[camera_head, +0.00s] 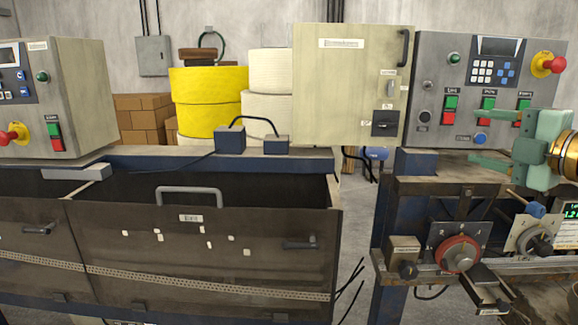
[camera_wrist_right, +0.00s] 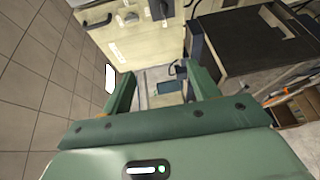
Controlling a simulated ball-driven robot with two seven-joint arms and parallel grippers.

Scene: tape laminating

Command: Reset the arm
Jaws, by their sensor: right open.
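My right gripper (camera_head: 483,140) is pale green and comes in from the right edge of the head view, with a black and gold wrist behind it. Its two fingers point left and stand apart with nothing between them. It is in front of the right control panel (camera_head: 430,75), over the dark machine bench. In the right wrist view the gripper (camera_wrist_right: 160,88) shows its two green fingers spread and empty, with cabinets and tiled floor beyond. My left gripper is in neither view.
A red-rimmed dial (camera_head: 458,254) and a second knob (camera_head: 537,244) sit below the gripper. A beige cabinet (camera_head: 345,95) stands left of the panel. A dark machine with a handled drawer front (camera_head: 200,255) fills the left. Yellow rolls (camera_head: 206,105) stand behind.

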